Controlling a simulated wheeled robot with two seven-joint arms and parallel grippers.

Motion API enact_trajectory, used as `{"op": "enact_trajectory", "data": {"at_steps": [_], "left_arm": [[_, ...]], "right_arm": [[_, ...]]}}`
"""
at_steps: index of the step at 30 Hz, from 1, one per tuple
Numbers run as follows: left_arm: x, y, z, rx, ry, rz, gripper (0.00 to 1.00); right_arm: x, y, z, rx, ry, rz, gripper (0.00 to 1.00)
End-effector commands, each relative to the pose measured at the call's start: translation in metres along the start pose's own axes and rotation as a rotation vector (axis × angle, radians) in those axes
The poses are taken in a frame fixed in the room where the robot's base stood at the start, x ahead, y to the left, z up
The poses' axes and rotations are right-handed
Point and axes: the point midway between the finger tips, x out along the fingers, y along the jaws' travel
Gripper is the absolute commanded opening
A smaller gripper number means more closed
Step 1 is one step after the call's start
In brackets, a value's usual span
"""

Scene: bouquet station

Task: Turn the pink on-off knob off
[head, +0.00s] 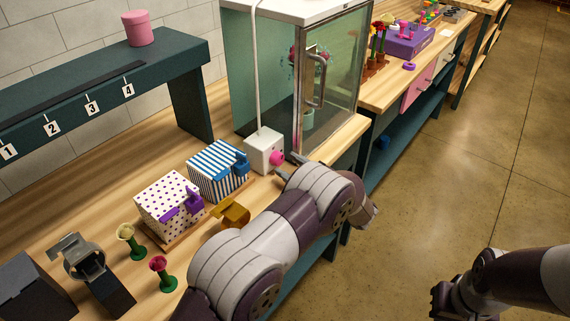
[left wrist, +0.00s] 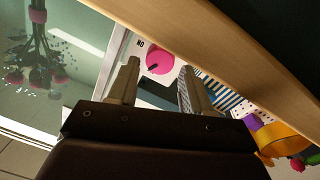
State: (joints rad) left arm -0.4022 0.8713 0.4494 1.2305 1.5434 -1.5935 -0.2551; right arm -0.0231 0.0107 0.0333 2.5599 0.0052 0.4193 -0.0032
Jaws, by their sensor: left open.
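The pink knob (head: 277,158) sits on the front of a white box (head: 260,150) beside the glass cabinet. In the left wrist view the knob (left wrist: 160,61) shows between my open fingers, with a dark mark toward its lower left and upside-down "ON" lettering near it. My left gripper (head: 284,170) is open just in front of the knob, with a finger on either side of it in the wrist view (left wrist: 159,68). I cannot tell whether the fingers touch it. My right gripper (head: 445,302) is low at the lower right, over the floor; its fingers are unclear.
A glass cabinet (head: 335,85) with a metal handle stands right behind the box. A blue-striped box (head: 212,172), a dotted box (head: 165,205) and a yellow object (head: 233,213) are left of the knob. The wooden bench edge runs under my left arm.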

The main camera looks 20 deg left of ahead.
Motion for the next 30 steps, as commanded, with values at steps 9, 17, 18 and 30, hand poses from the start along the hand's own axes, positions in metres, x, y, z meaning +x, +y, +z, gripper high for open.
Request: {"op": "enact_trajectory", "data": {"at_steps": [9,17,18,30], "left_arm": [[-0.083,-0.001,0.002,0.0,-0.001,0.003,0.49],[-0.103,-0.001,0.001,0.0,0.001,-0.001,0.49],[-0.103,-0.001,0.0,0.0,0.001,-0.001,0.49],[-0.051,0.078,-0.035,-0.017,-0.324,0.379,0.49]], "right_arm": [[0.015,0.0,0.002,0.0,0.0,0.0,0.0],[0.017,0.0,0.002,0.0,0.0,0.0,0.0],[0.017,0.0,0.002,0.0,0.0,0.0,0.0],[-0.009,0.0,-0.001,0.0,0.0,0.0,0.0]]}}
